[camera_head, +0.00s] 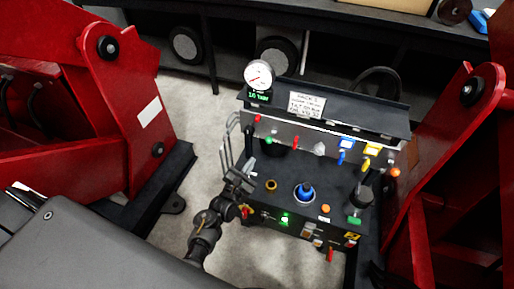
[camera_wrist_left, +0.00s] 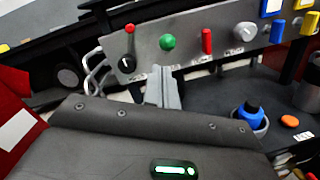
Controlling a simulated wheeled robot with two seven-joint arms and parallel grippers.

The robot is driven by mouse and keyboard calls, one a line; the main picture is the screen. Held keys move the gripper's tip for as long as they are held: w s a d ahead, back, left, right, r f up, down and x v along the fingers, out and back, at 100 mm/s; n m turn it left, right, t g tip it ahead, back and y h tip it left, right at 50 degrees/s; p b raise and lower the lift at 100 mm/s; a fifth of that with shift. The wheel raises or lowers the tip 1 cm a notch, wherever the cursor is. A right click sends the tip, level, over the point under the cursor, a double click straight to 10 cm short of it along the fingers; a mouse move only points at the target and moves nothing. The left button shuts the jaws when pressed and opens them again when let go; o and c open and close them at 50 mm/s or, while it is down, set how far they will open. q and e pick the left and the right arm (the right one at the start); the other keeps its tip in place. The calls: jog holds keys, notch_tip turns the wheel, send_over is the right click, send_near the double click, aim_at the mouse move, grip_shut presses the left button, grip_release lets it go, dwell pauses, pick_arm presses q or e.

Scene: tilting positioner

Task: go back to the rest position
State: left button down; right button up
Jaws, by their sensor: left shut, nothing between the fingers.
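My left gripper (camera_head: 250,166) is at the left end of a black control panel (camera_head: 335,195) in the head view, with its dark arm coming up from below. Its grey fingers (camera_wrist_left: 163,88) are shut and empty in the wrist view, and they appear apart from the panel's controls. In the wrist view they stand in front of the panel's upright face, below a green knob (camera_wrist_left: 167,42) and a red-tipped lever (camera_wrist_left: 129,38). How far they are from the panel is hard to tell. My right gripper is not in view.
Red machine frames stand left (camera_head: 120,110) and right (camera_head: 450,160) of the panel. The panel carries a pressure gauge (camera_head: 258,75), a blue knob (camera_head: 304,193) and a lit green button (camera_head: 285,218). Grey floor (camera_head: 205,110) shows between the left frame and the panel.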

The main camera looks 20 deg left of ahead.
pick_arm(q)
jog(key=s+d+f+m+g, duration=0.1)
jog(key=s+f+m+g, duration=0.3)
jog(key=f+m, duration=0.45)
jog(key=s+d+f+m+g, duration=0.1)
jog(key=s+f+m+g, duration=0.2)
jog(key=s+f+m, duration=0.5)
jog(key=s+d+f+m+g, duration=0.2)
jog(key=s+f+m+g, duration=0.15)
jog(key=f+m, duration=0.5)
jog(key=s+a+f+m+g, duration=0.2)
jog(key=s+f, duration=0.2)
jog(key=s, duration=0.7)
jog(key=s+a+f+m+g+y, duration=0.1)
jog(key=s+f, duration=0.4)
jog(key=s, duration=0.6)
jog(key=s+a+f+m+g, duration=0.4)
jog(key=s, duration=0.7)
jog(key=shift+s+a+f, duration=0.3)
